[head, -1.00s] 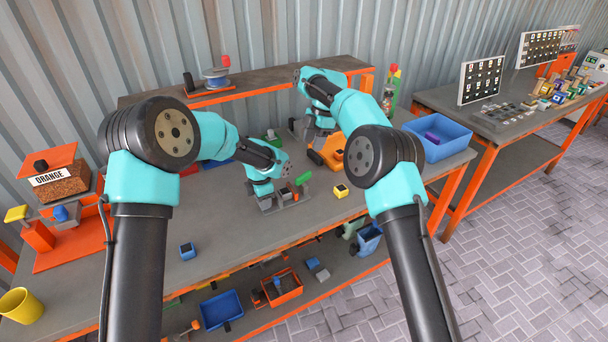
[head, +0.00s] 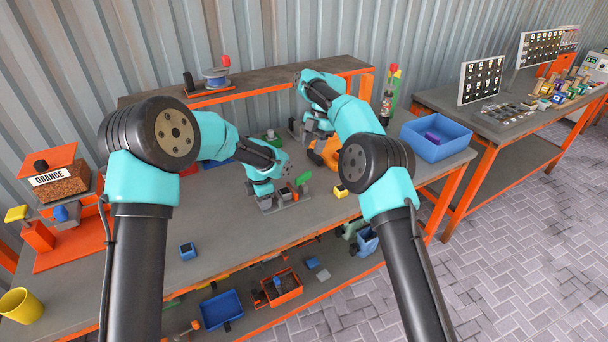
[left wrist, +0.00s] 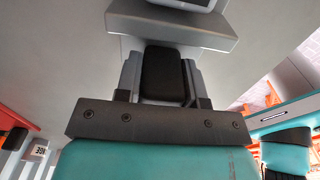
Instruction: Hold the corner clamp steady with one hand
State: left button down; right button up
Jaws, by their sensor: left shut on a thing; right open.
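The corner clamp appears to be the grey piece with a green handle (head: 303,179) on the workbench. My left gripper (head: 279,200) is at it, low over the bench, shut on a part of it. In the left wrist view the left gripper's grey fingers (left wrist: 162,78) close around a black block, with a grey bar (left wrist: 180,28) just beyond it. The finer shape of the clamp is hidden by the gripper. My right gripper (head: 312,138) is open, further back and to the right, beside an orange tool (head: 331,153) that my right arm partly covers.
A small yellow and black block (head: 341,191) lies right of the clamp, and a blue and black one (head: 187,251) lies front left. A blue bin (head: 437,136) stands at the right end. A raised shelf (head: 250,84) runs along the back. The front middle of the bench is clear.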

aim_at(304, 174)
jog(key=x, duration=1)
jog(key=shift+s+a+f, duration=0.15)
jog(key=shift+s+f, duration=0.05)
jog(key=shift+f, duration=0.1)
grip_shut()
